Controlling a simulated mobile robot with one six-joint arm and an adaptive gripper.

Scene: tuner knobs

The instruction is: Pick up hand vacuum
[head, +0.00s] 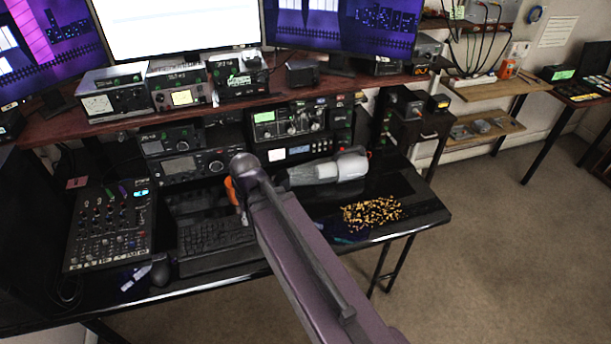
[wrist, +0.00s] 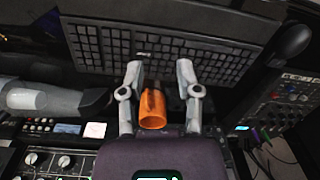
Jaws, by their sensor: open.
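The hand vacuum appears to be the grey and white rounded body (head: 328,170) lying on its side on the black desk, right of my arm in the head view. Its pale body also shows at the left edge of the wrist view (wrist: 40,98). My gripper (wrist: 159,72) is open in the wrist view, its two fingers apart with the keyboard beyond them. An orange cylindrical thing (wrist: 153,110) shows between the fingers; I cannot tell whether they touch it. The vacuum lies outside the fingers, to their left. In the head view my arm hides the gripper.
A black keyboard (head: 212,244) and a mixer (head: 110,230) fill the desk's left part. A pile of small yellow bits (head: 371,213) lies near the right front. Radio units (head: 190,163) stand along the back under a red-brown shelf (head: 52,132).

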